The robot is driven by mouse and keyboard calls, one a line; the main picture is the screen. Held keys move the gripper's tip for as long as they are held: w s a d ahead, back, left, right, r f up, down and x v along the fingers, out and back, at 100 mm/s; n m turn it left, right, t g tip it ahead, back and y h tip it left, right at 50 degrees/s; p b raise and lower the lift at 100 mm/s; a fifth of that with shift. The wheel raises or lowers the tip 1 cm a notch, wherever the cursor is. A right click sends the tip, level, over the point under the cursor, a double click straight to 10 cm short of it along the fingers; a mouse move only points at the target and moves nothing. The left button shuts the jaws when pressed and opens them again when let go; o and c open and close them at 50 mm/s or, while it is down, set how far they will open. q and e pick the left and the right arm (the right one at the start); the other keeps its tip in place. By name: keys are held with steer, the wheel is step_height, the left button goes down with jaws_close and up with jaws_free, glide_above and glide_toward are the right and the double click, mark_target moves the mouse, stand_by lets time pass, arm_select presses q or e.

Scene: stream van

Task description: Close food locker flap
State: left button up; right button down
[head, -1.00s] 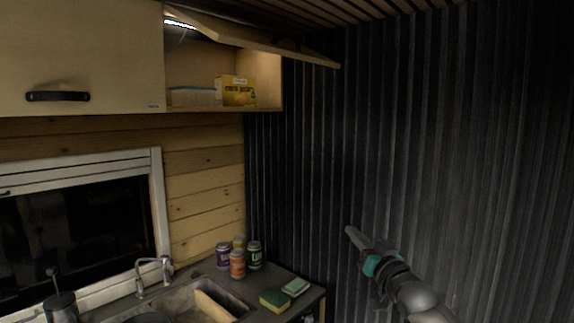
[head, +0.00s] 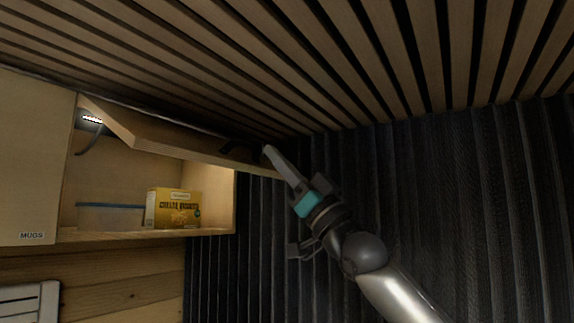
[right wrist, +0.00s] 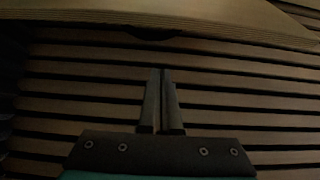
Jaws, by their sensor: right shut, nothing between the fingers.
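The food locker flap (head: 170,146) is a pale wooden panel swung up and open, hinged at the top of the locker (head: 212,205). A dark handle (head: 238,150) sits on its upper, outer face. My right gripper (head: 268,150) is shut and empty, its fingertips by the flap's free outer end, near the handle; whether they touch cannot be told. In the right wrist view the shut fingers (right wrist: 161,75) point toward the flap edge (right wrist: 170,22), with part of the dark handle showing just under it. My left gripper is not in view.
Inside the locker are a yellow box (head: 174,208) and a clear container with a blue lid (head: 108,215). A closed cupboard labelled MUGS (head: 30,170) adjoins on the left. The slatted ceiling (head: 300,60) is close above the flap. A dark corrugated wall (head: 450,190) stands at the right.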

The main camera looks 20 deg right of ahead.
mark_target(256, 166)
steer(key=w+a, duration=0.1)
steer(key=w+p, duration=0.1)
steer(key=w+a+p, duration=0.1)
steer(key=shift+w+a+r, duration=0.2)
steer(key=shift+w+a, duration=0.1)
steer(key=shift+w, duration=0.05)
steer(key=shift+w+a+f, duration=0.1)
steer(key=shift+w+f, duration=0.1)
steer(key=shift+f, duration=0.25)
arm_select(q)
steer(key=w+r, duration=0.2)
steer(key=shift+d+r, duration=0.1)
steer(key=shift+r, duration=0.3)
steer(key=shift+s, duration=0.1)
arm_select(e)
steer(key=shift+f, duration=0.1)
